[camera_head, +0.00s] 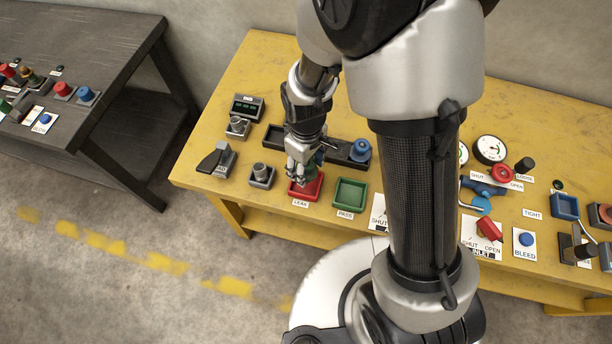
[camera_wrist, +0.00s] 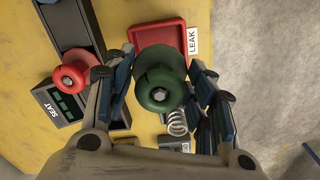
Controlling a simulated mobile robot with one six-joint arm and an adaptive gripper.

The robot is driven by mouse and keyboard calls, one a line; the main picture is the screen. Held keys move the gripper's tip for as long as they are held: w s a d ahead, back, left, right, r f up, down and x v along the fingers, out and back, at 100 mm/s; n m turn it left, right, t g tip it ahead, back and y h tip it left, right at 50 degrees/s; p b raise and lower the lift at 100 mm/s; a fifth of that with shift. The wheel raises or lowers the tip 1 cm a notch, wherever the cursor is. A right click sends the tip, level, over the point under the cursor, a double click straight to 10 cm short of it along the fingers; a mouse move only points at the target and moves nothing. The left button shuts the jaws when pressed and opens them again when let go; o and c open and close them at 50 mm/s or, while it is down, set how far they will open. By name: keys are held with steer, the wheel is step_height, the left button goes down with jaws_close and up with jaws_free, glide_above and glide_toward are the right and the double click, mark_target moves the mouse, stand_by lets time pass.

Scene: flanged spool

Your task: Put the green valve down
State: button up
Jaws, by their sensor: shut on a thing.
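The green valve (camera_wrist: 160,88), a flanged spool with a metal stud in its end, is between the fingers of my gripper (camera_wrist: 164,76) in the wrist view. My gripper is shut on it. In the head view my gripper (camera_head: 299,176) is over the red tray (camera_head: 309,192) marked LEAK, with only a sliver of green showing beside the fingers. The wrist view shows the red tray (camera_wrist: 161,29) just beyond the valve, which partly covers it. I cannot tell whether the valve touches the tray.
A green tray (camera_head: 350,194) marked PASS stands right of the red one. A long black rack (camera_head: 338,153) behind holds a blue spool (camera_head: 360,150); a red spool (camera_wrist: 76,77) shows in the wrist view. A lever block (camera_head: 216,160) and knob block (camera_head: 261,176) stand left.

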steer(key=shift+f+b, duration=0.75)
steer(key=shift+f, duration=1.8)
steer(key=shift+f, duration=0.3)
steer(key=o, duration=1.4)
steer(key=shift+r, duration=0.1)
